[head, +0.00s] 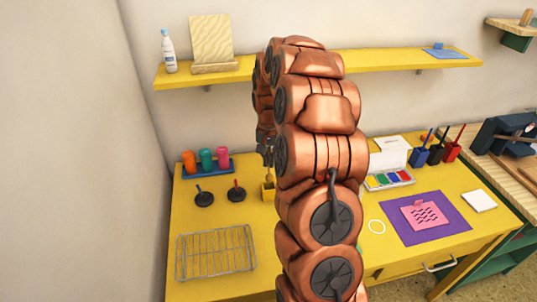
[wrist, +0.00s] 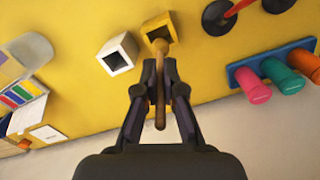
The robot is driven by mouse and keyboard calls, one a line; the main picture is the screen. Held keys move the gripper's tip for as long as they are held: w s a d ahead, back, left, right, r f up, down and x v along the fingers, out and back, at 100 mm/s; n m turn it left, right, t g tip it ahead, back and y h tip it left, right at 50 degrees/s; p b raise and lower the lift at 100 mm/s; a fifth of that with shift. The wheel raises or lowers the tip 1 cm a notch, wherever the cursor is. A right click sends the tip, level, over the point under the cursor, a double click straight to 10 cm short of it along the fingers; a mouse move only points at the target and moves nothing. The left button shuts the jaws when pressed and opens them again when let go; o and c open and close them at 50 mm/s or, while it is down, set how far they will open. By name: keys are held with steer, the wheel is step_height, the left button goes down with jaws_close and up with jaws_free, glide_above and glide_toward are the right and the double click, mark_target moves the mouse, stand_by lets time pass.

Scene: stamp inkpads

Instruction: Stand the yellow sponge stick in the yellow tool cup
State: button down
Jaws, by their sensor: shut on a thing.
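My gripper (wrist: 160,85) is shut on the yellow sponge stick (wrist: 160,108), a thin stick with a brown wooden handle. The stick's far end meets the mouth of the yellow tool cup (wrist: 152,27) in the wrist view. I cannot tell how deep that end is in the cup or whether it is just above it. In the head view the yellow cup (head: 267,194) stands on the yellow table beside my arm. There my gripper is small and partly hidden by my arm.
A white square cup (wrist: 118,54) stands close beside the yellow one. A wire rack (head: 216,252) is at front left. A paint set (head: 388,180) is right of my arm.

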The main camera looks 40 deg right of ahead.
mark_target(269, 147)
steer(key=shift+f+b, duration=1.3)
steer(key=shift+f, duration=1.7)
steer(key=c, duration=1.2)
jaws_free()
steer(key=shift+r, duration=0.1)
steer(key=r, duration=1)
steer(key=shift+w+d+r, duration=0.15)
steer(key=shift+w+r, duration=0.05)
steer(key=shift+r, duration=0.7)
